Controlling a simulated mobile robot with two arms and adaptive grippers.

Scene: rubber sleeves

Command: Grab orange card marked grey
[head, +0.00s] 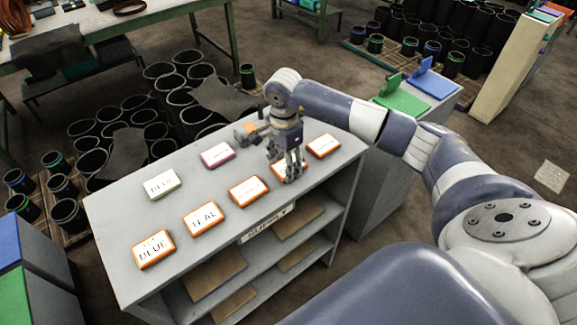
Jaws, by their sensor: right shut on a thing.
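My right gripper (290,172) comes down over the grey shelf top and is shut on an orange-edged card (277,168) in the right part of the row. The fingers cover most of that card, so its word cannot be read. It appears to be at or very near the shelf top. Other orange cards lie in the same row: one marked BLUE (153,249), one marked TEAL (206,218), one with an unclear word (248,191), and one at the right end (323,146), also unreadable. My left gripper is not in view.
A white card (162,183) and a pink-edged card (217,154) lie farther back on the shelf unit (118,215). Black sleeves (90,162) crowd the floor behind.

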